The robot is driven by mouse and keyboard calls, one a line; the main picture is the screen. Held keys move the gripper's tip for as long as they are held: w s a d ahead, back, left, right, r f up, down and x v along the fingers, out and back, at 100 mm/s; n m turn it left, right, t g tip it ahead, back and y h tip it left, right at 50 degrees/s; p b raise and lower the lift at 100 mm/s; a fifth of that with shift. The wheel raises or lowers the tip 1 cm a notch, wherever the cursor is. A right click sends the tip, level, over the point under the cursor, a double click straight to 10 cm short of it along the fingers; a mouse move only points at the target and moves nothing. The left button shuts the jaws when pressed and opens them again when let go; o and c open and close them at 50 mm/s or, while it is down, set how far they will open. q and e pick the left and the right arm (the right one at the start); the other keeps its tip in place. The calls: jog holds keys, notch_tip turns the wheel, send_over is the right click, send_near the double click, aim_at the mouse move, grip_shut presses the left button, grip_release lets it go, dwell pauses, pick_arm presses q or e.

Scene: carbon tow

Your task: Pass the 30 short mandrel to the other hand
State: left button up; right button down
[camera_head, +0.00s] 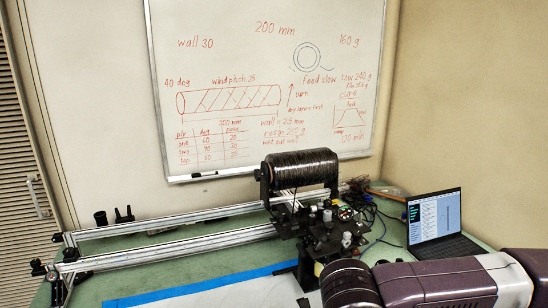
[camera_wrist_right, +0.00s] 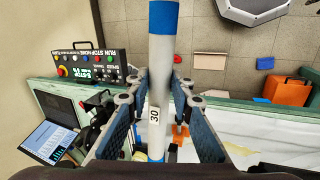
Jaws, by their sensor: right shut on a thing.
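The 30 short mandrel (camera_wrist_right: 163,58) is a pale grey tube with a blue band at its upper end and a white label reading 30. It runs nearly upright through the right wrist view, between the two blue-black fingers of my right gripper (camera_wrist_right: 158,95). The gripper is shut on it. The lower end of the tube is partly hidden at the bottom of that view. In the head view my right arm reaches in from the bottom right, but its fingers and the mandrel are out of frame. My left gripper shows in neither view.
A winding machine with a black tow spool (camera_head: 300,168) and long rails (camera_head: 165,240) stands on the green table (camera_head: 130,285). A laptop (camera_head: 436,225) sits at the right. A control box (camera_wrist_right: 85,64) and an orange case (camera_wrist_right: 288,90) show in the wrist view.

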jog(key=s+d+m, duration=0.1)
jog(key=d+m+g+b, duration=0.1)
jog(key=shift+s+f+m, duration=0.35)
jog(key=shift+m, duration=0.05)
jog(key=shift+a, duration=0.1)
